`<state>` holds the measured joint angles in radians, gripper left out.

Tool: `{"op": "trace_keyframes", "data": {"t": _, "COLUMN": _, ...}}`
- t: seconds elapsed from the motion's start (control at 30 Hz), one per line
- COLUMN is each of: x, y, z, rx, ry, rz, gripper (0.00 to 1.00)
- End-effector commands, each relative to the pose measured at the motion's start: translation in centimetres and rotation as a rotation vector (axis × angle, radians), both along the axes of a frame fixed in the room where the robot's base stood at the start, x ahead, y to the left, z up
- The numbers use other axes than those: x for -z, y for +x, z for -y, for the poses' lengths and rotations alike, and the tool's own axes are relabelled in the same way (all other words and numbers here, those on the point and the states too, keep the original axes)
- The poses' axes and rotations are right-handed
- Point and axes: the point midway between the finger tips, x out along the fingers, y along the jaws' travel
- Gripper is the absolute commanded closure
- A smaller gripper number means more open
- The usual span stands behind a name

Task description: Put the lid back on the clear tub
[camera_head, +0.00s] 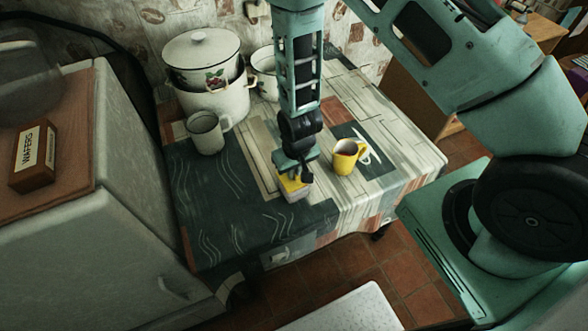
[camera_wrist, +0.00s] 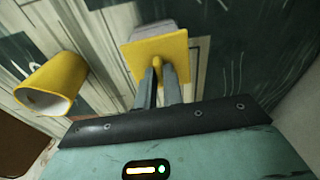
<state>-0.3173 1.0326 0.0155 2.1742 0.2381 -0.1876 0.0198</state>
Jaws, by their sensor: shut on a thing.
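The lid (camera_head: 293,185) is a yellow square with a small knob; it also shows in the wrist view (camera_wrist: 152,49). My gripper (camera_head: 295,176) points down and is shut on the lid's knob, its two fingers close together in the wrist view (camera_wrist: 159,72). The clear tub (camera_head: 297,196) shows as a pale, boxy shape directly under the lid, on the dark front part of the table. Part of it also shows past the lid's far edge in the wrist view (camera_wrist: 154,28). I cannot tell whether the lid is fully seated on its rim.
A yellow mug (camera_head: 344,160) stands right of the tub on the patterned table (camera_head: 232,225). A grey-white mug (camera_head: 205,134), stacked enamel pots (camera_head: 222,103) and another pot (camera_head: 264,72) stand further back. A wafers box (camera_head: 33,157) lies on the cabinet at left. The table's front left is clear.

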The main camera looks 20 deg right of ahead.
Motion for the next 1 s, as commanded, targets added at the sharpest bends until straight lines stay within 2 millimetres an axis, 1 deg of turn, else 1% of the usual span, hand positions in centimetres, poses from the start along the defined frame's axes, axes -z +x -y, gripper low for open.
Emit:
{"op": "trace_keyframes", "data": {"t": 0.33, "x": 0.01, "y": -0.01, "z": 0.00, "rx": 0.000, "ry": 0.000, "rz": 0.000, "gripper": 1.00}}
{"op": "trace_keyframes", "data": {"t": 0.37, "x": 0.02, "y": -0.01, "z": 0.00, "rx": 0.000, "ry": 0.000, "rz": 0.000, "gripper": 0.86}}
{"op": "trace_keyframes", "data": {"t": 0.4, "x": 0.02, "y": -0.01, "z": 0.00, "rx": 0.000, "ry": 0.000, "rz": 0.000, "gripper": 0.74}}
{"op": "trace_keyframes", "data": {"t": 0.43, "x": 0.02, "y": -0.01, "z": 0.00, "rx": 0.000, "ry": 0.000, "rz": 0.000, "gripper": 0.66}}
{"op": "trace_keyframes", "data": {"t": 0.63, "x": 0.02, "y": -0.01, "z": 0.00, "rx": 0.000, "ry": 0.000, "rz": 0.000, "gripper": 0.66}}
{"op": "trace_keyframes", "data": {"t": 0.67, "x": 0.02, "y": -0.01, "z": 0.00, "rx": 0.000, "ry": 0.000, "rz": 0.000, "gripper": 0.60}}
{"op": "trace_keyframes", "data": {"t": 0.7, "x": 0.02, "y": -0.01, "z": 0.00, "rx": 0.000, "ry": 0.000, "rz": 0.000, "gripper": 0.49}}
{"op": "trace_keyframes", "data": {"t": 0.73, "x": 0.02, "y": -0.02, "z": 0.00, "rx": 0.000, "ry": 0.000, "rz": 0.000, "gripper": 0.44}}
{"op": "trace_keyframes", "data": {"t": 1.0, "x": 0.00, "y": -0.01, "z": 0.00, "rx": 0.000, "ry": 0.000, "rz": 0.000, "gripper": 0.44}}
